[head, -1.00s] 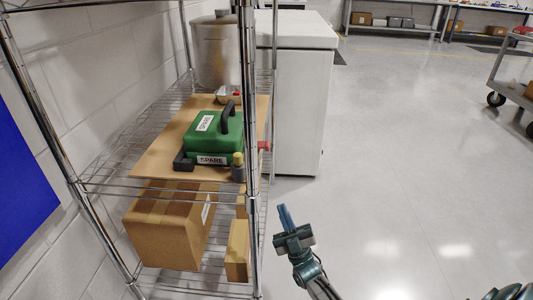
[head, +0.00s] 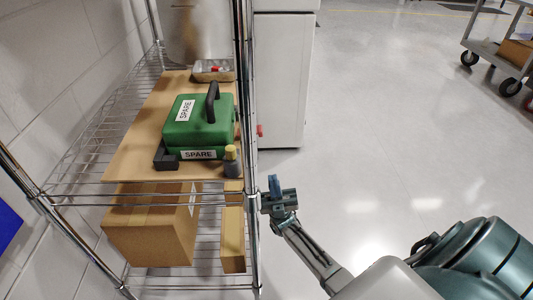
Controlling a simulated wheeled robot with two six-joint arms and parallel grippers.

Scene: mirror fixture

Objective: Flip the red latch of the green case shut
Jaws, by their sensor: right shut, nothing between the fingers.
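The green case (head: 198,137) with a dark handle sits on a cardboard sheet on the wire shelf. It carries two "SPARE" labels. A small red piece (head: 259,131) shows just right of the shelf post, level with the case; it looks like the latch sticking out, but the post hides any join to the case. My right gripper (head: 274,184) is shut and empty, beside the post at the shelf's front right corner, lower in the picture than the red piece and apart from it. My left gripper is out of view.
A chrome post (head: 247,100) stands between my right gripper and the case. A yellow-topped bottle (head: 231,161) and a black block (head: 166,157) are by the case. A metal tray (head: 212,75) lies behind it. Cardboard boxes (head: 152,232) are below.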

